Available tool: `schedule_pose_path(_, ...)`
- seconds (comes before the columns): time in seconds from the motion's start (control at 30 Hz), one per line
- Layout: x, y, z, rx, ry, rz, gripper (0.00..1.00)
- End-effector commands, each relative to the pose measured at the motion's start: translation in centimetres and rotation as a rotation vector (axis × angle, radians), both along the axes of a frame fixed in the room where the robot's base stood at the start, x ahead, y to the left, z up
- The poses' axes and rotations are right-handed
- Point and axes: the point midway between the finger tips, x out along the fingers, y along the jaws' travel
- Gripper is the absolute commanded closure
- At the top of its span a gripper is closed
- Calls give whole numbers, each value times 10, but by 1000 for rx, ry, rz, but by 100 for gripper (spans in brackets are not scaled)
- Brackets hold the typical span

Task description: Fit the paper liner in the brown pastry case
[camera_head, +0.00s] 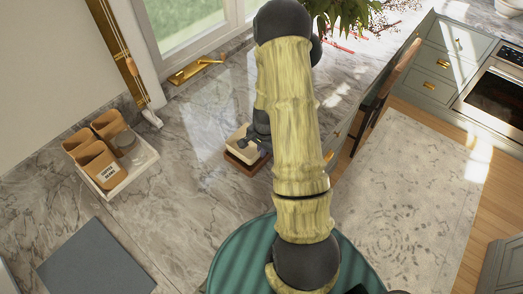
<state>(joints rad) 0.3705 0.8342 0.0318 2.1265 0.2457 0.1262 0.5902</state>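A cream, box-like piece that looks like the paper liner (236,143) is at the middle of the marble counter, just left of my arm. The brown pastry case (236,161) shows as a brown edge directly below the liner in the picture. The liner overlaps it, and I cannot tell whether it is seated inside or above it. My dark gripper (258,140) is at the liner's right side, partly hidden behind my arm. Its fingertips are too small and covered to show whether they grip the liner. The right part of both pieces is hidden.
A white tray (117,187) with brown canisters and a glass jar stands at the left. A dark grey slab (95,262) lies at front left. A brass object (195,70) lies by the window. A leafy plant (345,14) is at the back. Counter left of the case is clear.

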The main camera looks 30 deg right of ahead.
Motion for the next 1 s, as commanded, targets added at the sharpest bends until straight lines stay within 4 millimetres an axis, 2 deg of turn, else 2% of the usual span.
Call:
schedule_pose_path(0.67, 0, 2, 0, 0, 0, 2, 100)
schedule_pose_path(1.0, 0, 2, -7, 0, 0, 2, 100)
